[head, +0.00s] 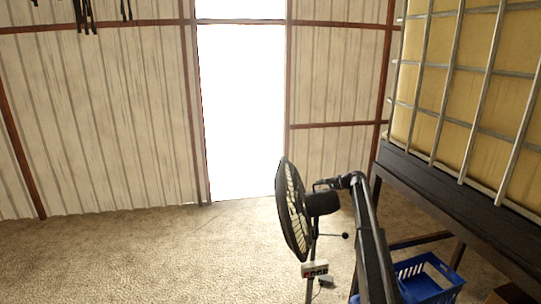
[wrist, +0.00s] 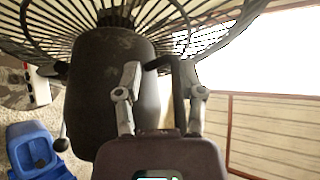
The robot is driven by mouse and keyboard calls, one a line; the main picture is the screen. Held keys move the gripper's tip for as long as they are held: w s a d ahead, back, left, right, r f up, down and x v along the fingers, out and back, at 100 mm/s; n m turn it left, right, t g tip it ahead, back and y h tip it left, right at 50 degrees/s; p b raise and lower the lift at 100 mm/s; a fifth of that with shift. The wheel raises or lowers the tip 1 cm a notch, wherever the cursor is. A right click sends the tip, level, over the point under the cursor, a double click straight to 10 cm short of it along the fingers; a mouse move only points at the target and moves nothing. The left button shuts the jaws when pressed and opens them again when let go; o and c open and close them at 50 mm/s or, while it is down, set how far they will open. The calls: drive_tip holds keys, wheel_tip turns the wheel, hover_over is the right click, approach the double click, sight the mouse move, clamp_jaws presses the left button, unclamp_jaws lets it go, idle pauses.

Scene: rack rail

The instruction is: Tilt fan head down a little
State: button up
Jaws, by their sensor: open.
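The black fan (head: 292,212) stands upright on a thin pole, its round cage seen nearly edge-on in the head view. Its dark motor housing (head: 322,204) sticks out to the right, behind the cage. In the wrist view the housing (wrist: 108,95) fills the left middle, with the cage (wrist: 60,22) across the top. My gripper (wrist: 160,72) is open, close to the housing. A dark bent bar (wrist: 178,95) shows between the fingers, nearer the right one. I cannot tell whether a finger touches it. In the head view my gripper (head: 325,184) is small, just above the housing.
A control box (head: 315,269) sits on the fan pole. A rod with a black ball (head: 345,236) sticks out below the housing. A blue basket (head: 428,280) is at lower right, beneath a dark bench (head: 440,190) bearing a caged yellow tank (head: 470,90). Floor at left is clear.

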drive_tip(key=s+a+f+n+g+h+b, duration=0.1)
drive_tip(key=s+a+f+n, duration=0.2)
drive_tip(key=s, duration=0.6)
drive_tip(key=s+a+f+n+g+h+b, duration=0.15)
drive_tip(key=s+a+f, duration=0.3)
drive_tip(key=s, duration=0.45)
drive_tip(key=s+a+f+n+g+h+b, duration=0.1)
drive_tip(key=s+a+f+n+g, duration=0.2)
drive_tip(key=s, duration=0.6)
drive_tip(key=s+a+f+n+g+h+b, duration=0.1)
drive_tip(key=s+f+n+h, duration=0.1)
drive_tip(key=s, duration=1.3)
drive_tip(key=s+a+f+n+g+h+b, duration=0.1)
drive_tip(key=s+f+h, duration=0.3)
drive_tip(key=s, duration=1.2)
drive_tip(key=shift+s+f+n+h+b, duration=0.15)
drive_tip(key=shift+f+n+h+b, duration=0.2)
drive_tip(key=shift+f+n+b, duration=0.35)
